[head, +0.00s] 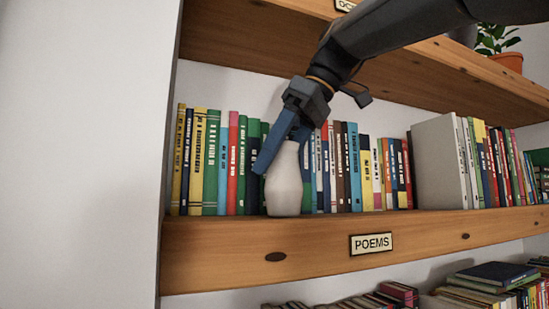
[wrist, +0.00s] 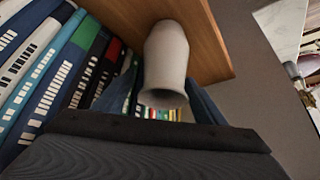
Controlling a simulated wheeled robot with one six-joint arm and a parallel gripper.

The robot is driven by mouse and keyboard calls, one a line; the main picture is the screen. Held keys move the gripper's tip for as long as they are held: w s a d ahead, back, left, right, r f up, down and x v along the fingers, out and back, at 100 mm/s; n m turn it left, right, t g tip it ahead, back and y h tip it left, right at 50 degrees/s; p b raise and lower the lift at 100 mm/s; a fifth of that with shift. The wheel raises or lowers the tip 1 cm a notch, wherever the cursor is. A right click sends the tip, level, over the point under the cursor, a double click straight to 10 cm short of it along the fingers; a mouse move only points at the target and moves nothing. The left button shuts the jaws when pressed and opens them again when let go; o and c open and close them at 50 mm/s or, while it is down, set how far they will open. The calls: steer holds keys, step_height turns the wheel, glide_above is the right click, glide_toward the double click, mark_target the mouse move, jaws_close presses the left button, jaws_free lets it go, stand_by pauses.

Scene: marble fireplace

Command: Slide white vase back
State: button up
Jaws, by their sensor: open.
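The white vase (head: 284,184) stands upright on the wooden shelf (head: 215,240), in front of the row of books and close to the shelf's front edge. My gripper (head: 280,142) is at the vase's upper part, with one blue finger reaching down along its left side. In the wrist view the vase (wrist: 166,65) lies between the two blue fingers (wrist: 168,95). The fingers are open; a gap shows beside the vase. The far finger is partly hidden by the vase in the head view.
Upright books (head: 210,165) fill the shelf behind the vase and to both sides. A "POEMS" label (head: 371,243) is on the shelf's front edge. Another shelf (head: 440,65) is above, with a potted plant (head: 499,45). A white wall (head: 85,150) stands left.

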steer(key=shift+s+d+f, duration=0.1)
steer(key=shift+s+f, duration=0.15)
steer(key=shift+f, duration=0.1)
steer(key=shift+w+a+f, duration=0.2)
steer(key=shift+w+a, duration=0.15)
steer(key=shift+a, duration=0.2)
steer(key=shift+c, duration=0.6)
steer(key=shift+w+a, duration=0.15)
steer(key=shift+a, duration=0.05)
steer(key=c, duration=1.1)
steer(key=shift+s+d+r, duration=0.15)
steer(key=shift+s+d, duration=0.15)
steer(key=shift+d, duration=0.2)
steer(key=shift+c, duration=0.7)
steer(key=shift+w+a, duration=0.15)
steer(key=shift+w, duration=0.1)
steer(key=shift+w+a, duration=0.55)
